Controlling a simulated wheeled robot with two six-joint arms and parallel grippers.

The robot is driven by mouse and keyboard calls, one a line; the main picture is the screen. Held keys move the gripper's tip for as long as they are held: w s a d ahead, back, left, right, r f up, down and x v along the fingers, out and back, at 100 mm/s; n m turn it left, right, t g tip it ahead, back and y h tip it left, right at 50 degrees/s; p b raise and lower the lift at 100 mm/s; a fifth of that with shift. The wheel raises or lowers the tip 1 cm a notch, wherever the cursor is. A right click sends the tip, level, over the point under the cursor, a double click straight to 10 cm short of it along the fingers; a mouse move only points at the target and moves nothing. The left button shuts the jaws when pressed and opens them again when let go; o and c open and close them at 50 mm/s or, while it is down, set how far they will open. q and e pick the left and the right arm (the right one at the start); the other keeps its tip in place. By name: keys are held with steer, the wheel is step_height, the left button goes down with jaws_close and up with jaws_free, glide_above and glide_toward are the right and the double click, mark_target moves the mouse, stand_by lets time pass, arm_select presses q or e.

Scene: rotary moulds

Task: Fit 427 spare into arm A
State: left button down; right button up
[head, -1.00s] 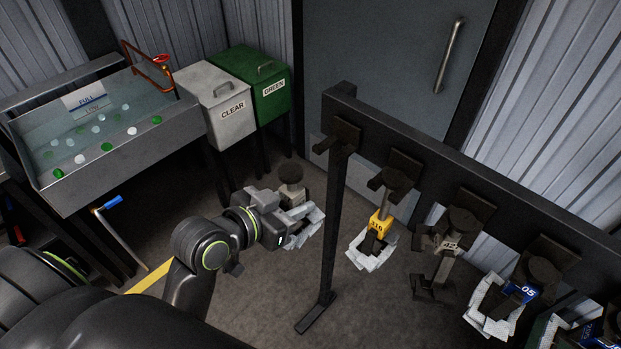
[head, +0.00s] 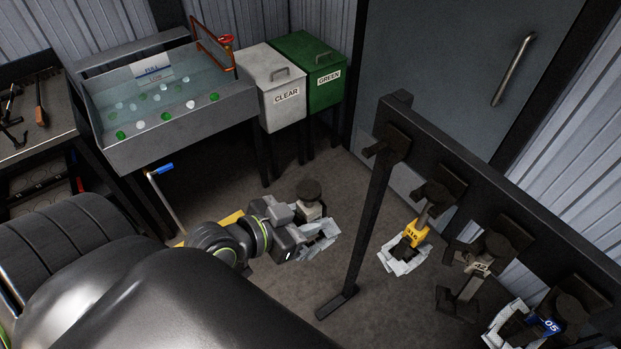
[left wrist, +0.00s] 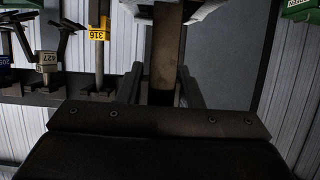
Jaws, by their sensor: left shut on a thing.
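My left gripper (head: 300,222) is shut on a mould (head: 322,246) with a dark round top, a pale collar and white, shell-like lower parts. It holds the mould in the open, left of the rack post. In the left wrist view the held mould's dark stem (left wrist: 166,50) stands between the fingers. The 427 spare (head: 480,266) hangs on the rack, its dark lower parts spread and without white shells. I cannot make out arm A. My right gripper is not in view.
The dark rack (head: 470,165) also carries a yellow 316 mould (head: 412,236) and a blue 05 mould (head: 548,325). A water tank (head: 180,135), a CLEAR bin (head: 283,98) and a GREEN bin (head: 325,82) stand behind. A blue-handled crank (head: 163,168) sticks out below the tank.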

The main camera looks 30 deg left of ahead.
arm_select(q)
steer(key=shift+r, duration=0.1)
stand_by(0.3)
steer(key=shift+s+a, duration=0.1)
steer(key=shift+s, duration=0.2)
steer(key=s+a+p, duration=0.1)
steer(key=s+a, duration=0.2)
steer(key=s, duration=0.5)
steer(key=shift+s+p, duration=0.4)
stand_by(0.8)
steer(key=shift+a, duration=0.1)
